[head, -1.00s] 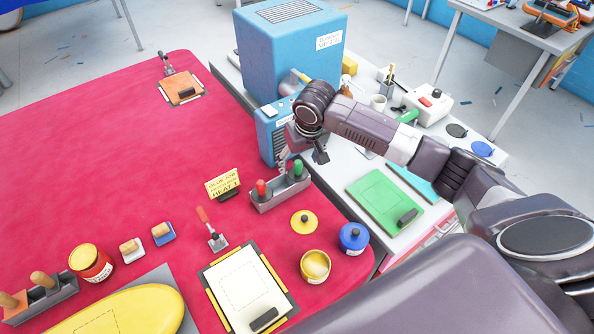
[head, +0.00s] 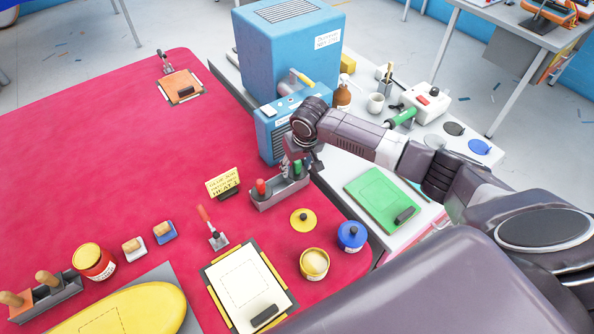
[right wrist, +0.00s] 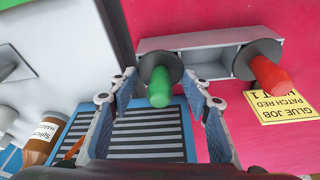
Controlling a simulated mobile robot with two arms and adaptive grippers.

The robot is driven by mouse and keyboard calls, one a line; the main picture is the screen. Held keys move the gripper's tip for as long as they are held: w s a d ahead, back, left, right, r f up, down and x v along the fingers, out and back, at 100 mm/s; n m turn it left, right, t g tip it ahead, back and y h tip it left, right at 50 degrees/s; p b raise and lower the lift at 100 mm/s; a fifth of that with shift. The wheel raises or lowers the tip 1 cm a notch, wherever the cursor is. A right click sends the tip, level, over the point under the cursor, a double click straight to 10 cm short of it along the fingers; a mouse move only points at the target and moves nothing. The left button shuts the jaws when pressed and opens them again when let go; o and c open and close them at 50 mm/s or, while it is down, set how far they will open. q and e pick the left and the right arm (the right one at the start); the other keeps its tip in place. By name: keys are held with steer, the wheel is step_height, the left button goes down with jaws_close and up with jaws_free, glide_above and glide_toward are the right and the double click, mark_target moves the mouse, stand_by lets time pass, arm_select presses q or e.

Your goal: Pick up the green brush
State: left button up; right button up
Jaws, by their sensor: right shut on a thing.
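The green brush (head: 297,169) stands in a grey holder (head: 279,196) at the right edge of the red table, beside a red-handled brush (head: 261,187). My right gripper (head: 303,160) is at the green brush and partly covers it in the head view. In the right wrist view the green handle (right wrist: 160,88), with its dark round collar, lies between the two fingers of my right gripper (right wrist: 163,92). The gripper is shut on this handle. The brush still sits at the grey holder (right wrist: 205,55). The bristle end is hidden. My left gripper is not in view.
A blue machine (head: 290,50) and a smaller blue unit (head: 272,140) stand close behind the holder. A yellow sign (head: 222,181) stands to its left. A yellow lid (head: 303,220) and blue jar (head: 352,236) are in front. The red table's middle is clear.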

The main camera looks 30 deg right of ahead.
steer(key=shift+c, duration=1.3)
steer(key=shift+c, duration=0.2)
steer(key=shift+r, duration=0.35)
jaws_close()
step_height(320, 180, up, 19)
steer(key=b, duration=0.3)
steer(key=shift+r+b, duration=0.15)
steer(key=shift+b, duration=0.2)
steer(key=shift+c, duration=0.4)
jaws_free()
jaws_close()
